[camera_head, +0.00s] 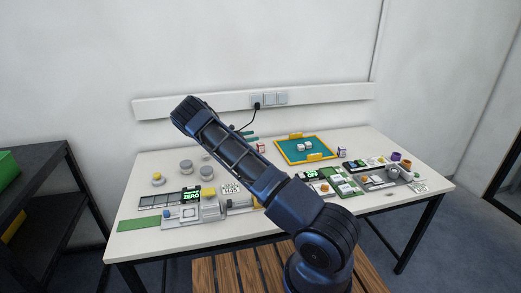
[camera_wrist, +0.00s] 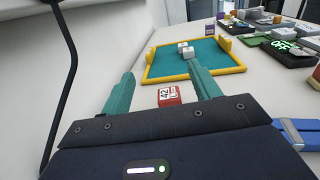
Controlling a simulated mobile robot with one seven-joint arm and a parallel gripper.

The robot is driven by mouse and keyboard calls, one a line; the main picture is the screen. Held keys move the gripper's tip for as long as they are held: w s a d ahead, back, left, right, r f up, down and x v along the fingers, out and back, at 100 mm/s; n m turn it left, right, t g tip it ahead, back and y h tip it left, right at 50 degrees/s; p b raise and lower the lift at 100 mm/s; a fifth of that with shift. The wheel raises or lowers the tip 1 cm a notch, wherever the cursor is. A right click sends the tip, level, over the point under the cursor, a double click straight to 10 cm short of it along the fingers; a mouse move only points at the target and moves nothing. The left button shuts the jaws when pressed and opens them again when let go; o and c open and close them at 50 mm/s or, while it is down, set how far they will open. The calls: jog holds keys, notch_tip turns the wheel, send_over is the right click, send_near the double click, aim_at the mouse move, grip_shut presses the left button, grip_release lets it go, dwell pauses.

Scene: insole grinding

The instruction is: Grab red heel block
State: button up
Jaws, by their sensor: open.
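The red heel block (camera_wrist: 168,96), with a white label reading 42 L, sits on the white table. In the wrist view it lies between the lines of my gripper's two green fingers (camera_wrist: 162,74), somewhat nearer the right finger. My gripper is open with nothing held. I cannot tell how far the block is from the fingers, but no contact shows. In the head view the block (camera_head: 261,147) is small, just right of my gripper, which is mostly hidden behind my arm.
A green tray with a yellow rim (camera_wrist: 155,79) lies beyond the block, holding small white blocks (camera_wrist: 187,51). A small dark purple-and-white block (camera_wrist: 210,25) stands behind it. Devices with green displays (camera_wrist: 283,45) are at the right. The wall (camera_wrist: 110,50) is close on the left.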

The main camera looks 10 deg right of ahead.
aim_at(260, 144)
notch_tip(260, 144, down, 6)
jog(key=shift+f, duration=0.1)
jog(key=d, duration=0.5)
jog(key=shift+w, duration=0.3)
jog(key=c, duration=1.1)
